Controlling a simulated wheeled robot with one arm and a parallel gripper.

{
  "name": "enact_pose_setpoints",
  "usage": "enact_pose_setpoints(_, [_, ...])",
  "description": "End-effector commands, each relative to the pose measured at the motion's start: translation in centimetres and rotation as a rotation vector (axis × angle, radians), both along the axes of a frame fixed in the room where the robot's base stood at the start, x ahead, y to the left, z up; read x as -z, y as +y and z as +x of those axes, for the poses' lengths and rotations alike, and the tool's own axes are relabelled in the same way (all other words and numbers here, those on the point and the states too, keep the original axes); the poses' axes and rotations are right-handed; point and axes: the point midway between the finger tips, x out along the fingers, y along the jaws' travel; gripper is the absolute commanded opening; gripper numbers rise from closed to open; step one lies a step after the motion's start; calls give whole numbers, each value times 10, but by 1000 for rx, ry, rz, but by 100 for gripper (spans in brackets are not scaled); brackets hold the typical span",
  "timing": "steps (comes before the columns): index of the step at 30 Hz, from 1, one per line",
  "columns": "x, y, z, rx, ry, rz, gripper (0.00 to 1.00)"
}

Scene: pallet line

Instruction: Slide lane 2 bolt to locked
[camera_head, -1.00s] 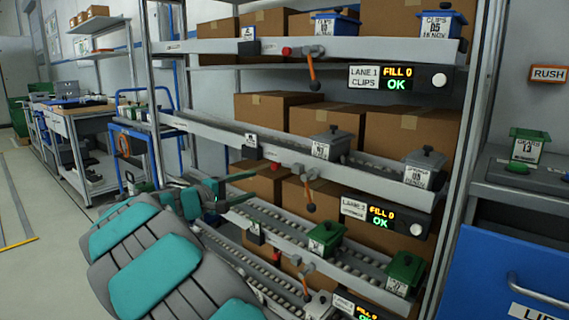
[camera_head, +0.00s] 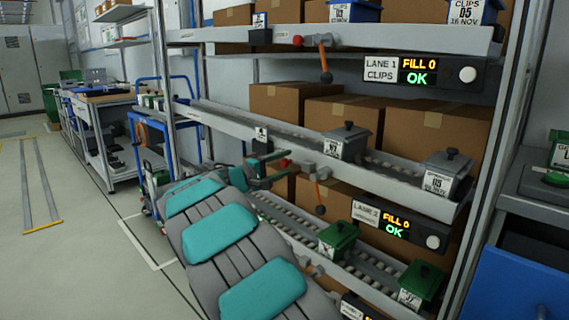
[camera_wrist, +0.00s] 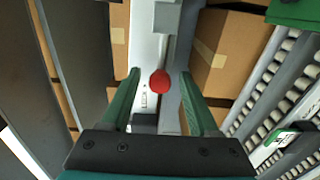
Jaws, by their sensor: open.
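The lane 2 bolt has a red knob (camera_head: 284,163) on the front rail of the middle shelf, left of a grey block (camera_head: 305,169). In the wrist view the red knob (camera_wrist: 160,82) sits on a short grey rod leading up to a grey block (camera_wrist: 168,16). My gripper (camera_head: 279,168) is at the rail by the knob. In the wrist view my open gripper (camera_wrist: 160,76) has one green finger on each side of the knob, with gaps showing.
An orange lever (camera_head: 319,194) with a black ball hangs right of the block. The lane 2 panel (camera_head: 396,226) reads FILL 0, OK. Grey bins (camera_head: 347,143) stand on the shelf, green bins (camera_head: 338,240) below. Open floor (camera_head: 70,270) lies left.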

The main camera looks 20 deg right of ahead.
Motion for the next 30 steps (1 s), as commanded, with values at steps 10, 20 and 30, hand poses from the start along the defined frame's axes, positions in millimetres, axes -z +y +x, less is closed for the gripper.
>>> enact_pose_setpoints(10, [0, -6, 2, 0, -1, 1, 61])
enact_pose_setpoints(20, [0, -5, 2, 0, -1, 1, 25])
enact_pose_setpoints(30, [1, -5, 2, 0, -1, 1, 0])
